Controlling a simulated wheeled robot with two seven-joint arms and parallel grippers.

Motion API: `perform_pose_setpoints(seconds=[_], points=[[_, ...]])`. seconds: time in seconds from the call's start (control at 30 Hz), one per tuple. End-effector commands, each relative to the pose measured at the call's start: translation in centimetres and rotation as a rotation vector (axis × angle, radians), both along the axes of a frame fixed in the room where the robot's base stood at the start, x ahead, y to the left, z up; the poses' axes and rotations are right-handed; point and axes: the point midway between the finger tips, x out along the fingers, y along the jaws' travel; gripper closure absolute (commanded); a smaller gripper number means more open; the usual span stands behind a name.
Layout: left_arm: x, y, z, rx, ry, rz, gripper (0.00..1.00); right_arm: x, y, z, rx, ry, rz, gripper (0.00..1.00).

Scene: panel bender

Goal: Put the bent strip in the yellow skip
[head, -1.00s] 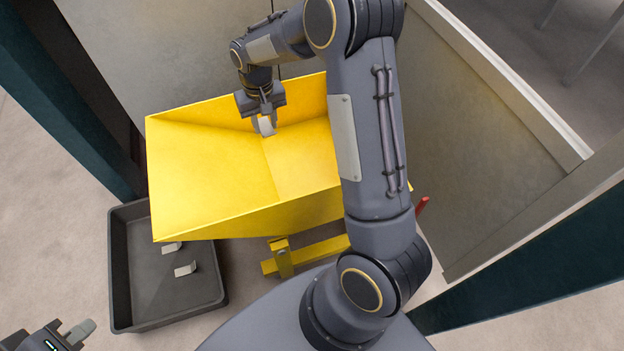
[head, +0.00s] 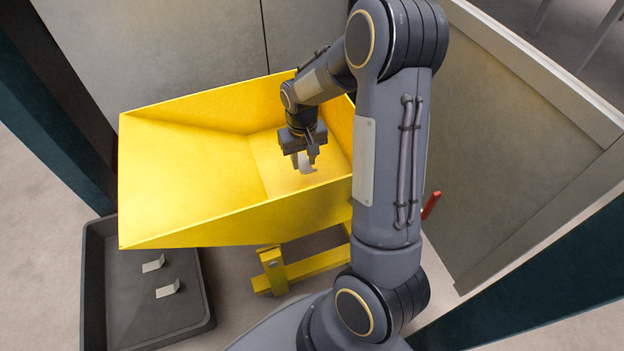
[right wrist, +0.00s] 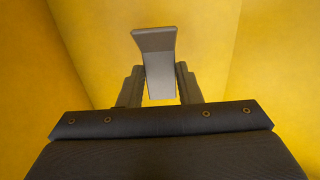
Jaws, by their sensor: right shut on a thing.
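The yellow skip (head: 190,170) stands open in the middle of the head view. My right gripper (head: 305,160) is over the skip, within its rim as seen from above. It is shut on the bent strip (head: 306,165), a small grey metal piece hanging below the fingers. In the right wrist view the bent strip (right wrist: 158,62) sits between the two fingers (right wrist: 160,85), its bent end flared toward the top, with yellow skip walls all around. My left gripper is not in the head view now.
A dark grey tray (head: 95,300) stands on the floor at lower left, with two small bent strips (head: 153,264) (head: 167,289) in it. Grey panels stand behind and to the right of the skip. A red handle (head: 431,205) is at the skip's right.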

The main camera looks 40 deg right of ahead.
Motion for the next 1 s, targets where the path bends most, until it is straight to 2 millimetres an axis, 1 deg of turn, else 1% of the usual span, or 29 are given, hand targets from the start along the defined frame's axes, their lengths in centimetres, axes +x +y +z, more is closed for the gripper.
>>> perform_pose_setpoints(seconds=[0.03, 0.1, 0.27, 0.37, 0.43, 0.53, 0.8, 1.0], points=[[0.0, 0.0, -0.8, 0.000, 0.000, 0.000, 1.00, -0.6, -0.3, -1.1, 0.001, 0.002, -0.003, 0.92], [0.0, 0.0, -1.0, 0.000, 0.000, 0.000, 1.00, -1.0, -0.6, -1.6, 0.000, 0.000, -0.001, 0.92], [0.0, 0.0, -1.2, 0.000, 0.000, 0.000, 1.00, -1.5, -0.9, -2.2, 0.000, 0.000, -0.001, 0.92], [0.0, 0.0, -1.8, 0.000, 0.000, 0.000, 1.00, -2.1, -1.2, -3.1, 0.000, 0.000, -0.002, 0.92], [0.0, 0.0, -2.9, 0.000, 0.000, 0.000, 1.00, -2.1, -1.2, -4.6, 0.000, 0.001, 0.000, 0.92], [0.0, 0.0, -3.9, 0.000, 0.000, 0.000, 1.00, -2.1, -1.2, -6.0, 0.000, 0.000, 0.000, 0.92], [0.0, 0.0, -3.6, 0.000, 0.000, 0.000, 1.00, -2.0, -1.2, -5.8, 0.000, -0.001, 0.000, 0.92], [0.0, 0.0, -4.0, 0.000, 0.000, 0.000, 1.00, -2.1, -1.2, -6.4, 0.000, 0.000, 0.000, 0.92]])
